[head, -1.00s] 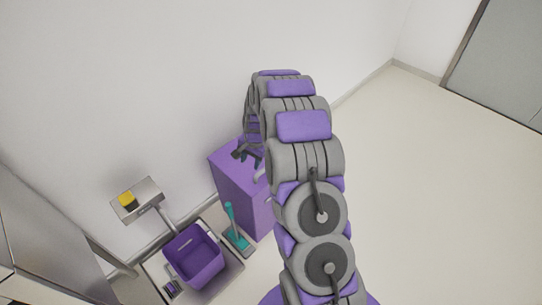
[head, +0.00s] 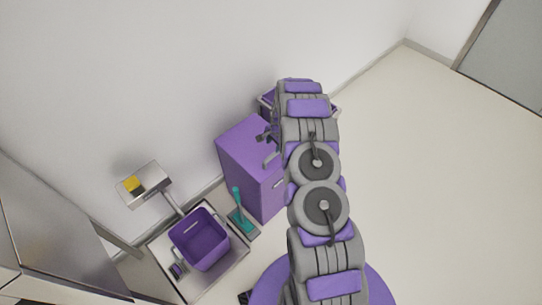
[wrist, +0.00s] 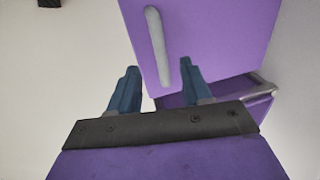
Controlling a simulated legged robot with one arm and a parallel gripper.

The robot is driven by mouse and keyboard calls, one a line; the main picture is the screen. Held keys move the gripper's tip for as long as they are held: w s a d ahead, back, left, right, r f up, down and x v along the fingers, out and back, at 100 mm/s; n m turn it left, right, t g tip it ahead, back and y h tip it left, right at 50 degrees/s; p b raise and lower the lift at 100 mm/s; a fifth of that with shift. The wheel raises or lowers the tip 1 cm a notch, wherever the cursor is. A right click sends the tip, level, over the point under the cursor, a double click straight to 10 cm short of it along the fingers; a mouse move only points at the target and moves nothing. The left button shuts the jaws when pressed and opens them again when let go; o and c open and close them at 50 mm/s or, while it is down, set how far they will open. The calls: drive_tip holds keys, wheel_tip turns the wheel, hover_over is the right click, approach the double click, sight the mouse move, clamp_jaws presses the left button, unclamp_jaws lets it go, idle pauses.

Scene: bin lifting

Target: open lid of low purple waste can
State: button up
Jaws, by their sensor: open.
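A purple boxy unit (head: 240,155), which looks like the low waste can, stands against the wall in the head view. In the wrist view a flat purple panel (wrist: 215,40) with a long grey handle (wrist: 156,46) shows beyond the fingers; I cannot tell whether it is the lid. My gripper (wrist: 156,80) is open and empty, with its two blue-grey fingers apart. The handle's lower end appears between them, with no visible grip. In the head view my gripper (head: 266,137) is by the unit's upper right side, partly hidden by my arm.
A purple grey-rimmed container (head: 267,103) shows behind my arm, mostly hidden. At left are a purple bucket (head: 197,240) on a grey platform, a teal-handled tool (head: 239,203) and a grey box (head: 143,184) with yellow on top. Floor at right is clear.

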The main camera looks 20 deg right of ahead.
sight(272, 156)
drive_tip(key=f, duration=0.3)
drive_tip(key=w+f+b, duration=0.1)
drive_tip(key=f, duration=0.5)
drive_tip(key=shift+w+f, duration=0.15)
drive_tip(key=shift+w, duration=0.1)
drive_tip(key=shift+w+a+f+b, duration=0.15)
drive_tip(key=shift+a+f+b, duration=0.05)
drive_tip(key=shift+f+b, duration=0.2)
drive_tip(key=shift+d, duration=0.1)
drive_tip(key=shift+d, duration=0.2)
drive_tip(key=shift+c, duration=0.2)
drive_tip(key=shift+c, duration=0.7)
drive_tip(key=shift+a, duration=0.15)
clamp_jaws()
